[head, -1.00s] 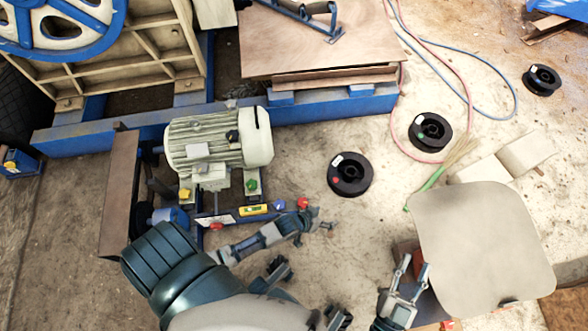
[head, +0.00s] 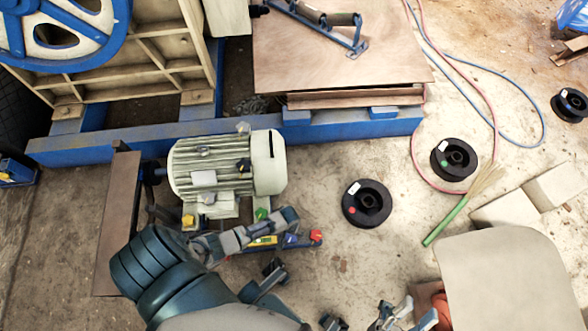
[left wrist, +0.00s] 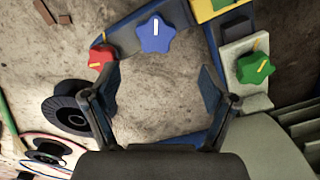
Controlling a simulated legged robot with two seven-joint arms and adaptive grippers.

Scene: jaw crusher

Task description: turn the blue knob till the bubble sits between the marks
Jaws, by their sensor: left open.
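The blue knob (left wrist: 155,34), star-shaped with a white stripe, shows at the top of the left wrist view; in the head view it is a small blue spot (head: 290,240). My left gripper (left wrist: 158,82) is open and empty. The knob appears beyond its fingertips, between their lines, and apart from them. In the head view the left gripper (head: 288,222) is over the bracket by the motor. The yellow level (head: 263,240) is partly covered by my arm; its bubble is too small to read. My right gripper (head: 416,313) is open at the bottom edge, far from the knob.
A red knob (left wrist: 101,58) and a green knob (left wrist: 256,67) flank the blue one. A yellow knob (head: 188,221) sits by the cream motor (head: 225,168). Black spools (head: 366,203) and a grey panel (head: 510,285) lie to the right.

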